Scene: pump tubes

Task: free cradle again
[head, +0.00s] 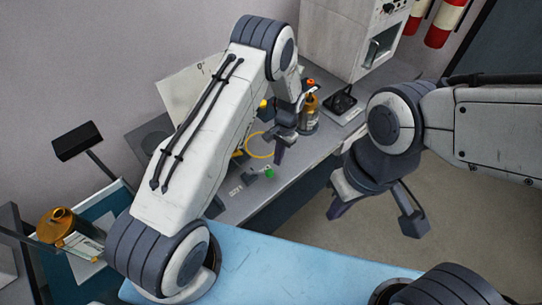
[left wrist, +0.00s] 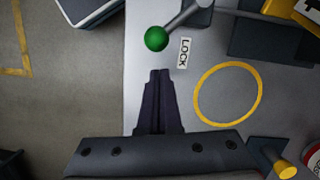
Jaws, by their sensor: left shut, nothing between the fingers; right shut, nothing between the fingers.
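A lever with a green ball knob (head: 268,173) stands on the grey bench. In the left wrist view the green knob (left wrist: 156,38) is just beyond my fingertips, apart from them, with its metal rod (left wrist: 184,14) running up to a dark block. A LOCK label (left wrist: 183,52) lies beside it. My left gripper (head: 279,160) is shut and empty above the bench; its fingers (left wrist: 160,75) point towards the knob. A dark fixture (left wrist: 258,40) with yellow parts is partly cut off; I cannot tell whether it is the cradle. My right gripper (head: 334,209) is shut and empty, off the bench's front edge.
A yellow ring (left wrist: 228,93) marks the bench right of the fingers. An amber bottle (head: 309,117) with an orange top and a black stand (head: 342,101) are further back. A brown canister (head: 60,224) is at the left. Floor is open at the right.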

